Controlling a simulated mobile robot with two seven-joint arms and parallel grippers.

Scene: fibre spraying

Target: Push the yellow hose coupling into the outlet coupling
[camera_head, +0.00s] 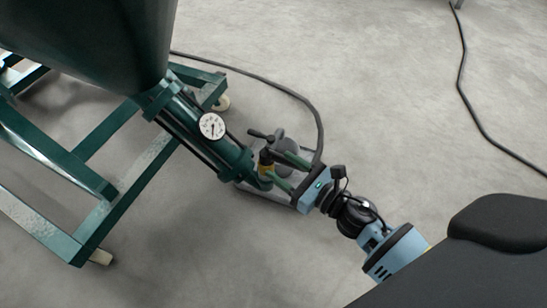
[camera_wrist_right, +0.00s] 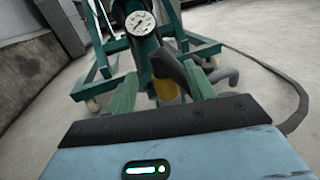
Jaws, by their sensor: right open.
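The yellow hose coupling (camera_head: 266,169) is at the lower end of the green pump pipe (camera_head: 190,120), beside the gripper's tips. It also shows in the right wrist view (camera_wrist_right: 166,90), between the two green fingers. My right gripper (camera_head: 273,166) is open, with one finger on either side of the yellow coupling; whether they touch it I cannot tell. The outlet coupling is not clearly distinguishable at the pipe's end (camera_head: 243,168), so I cannot tell how far the two parts are joined. My left gripper is not in view.
A round gauge (camera_head: 212,126) sits on the pipe, and a black lever (camera_head: 261,135) stands above the yellow coupling. A dark hose (camera_head: 290,92) curves behind the gripper. The green wheeled frame (camera_head: 100,217) is at left. Open concrete floor (camera_head: 400,110) lies at right.

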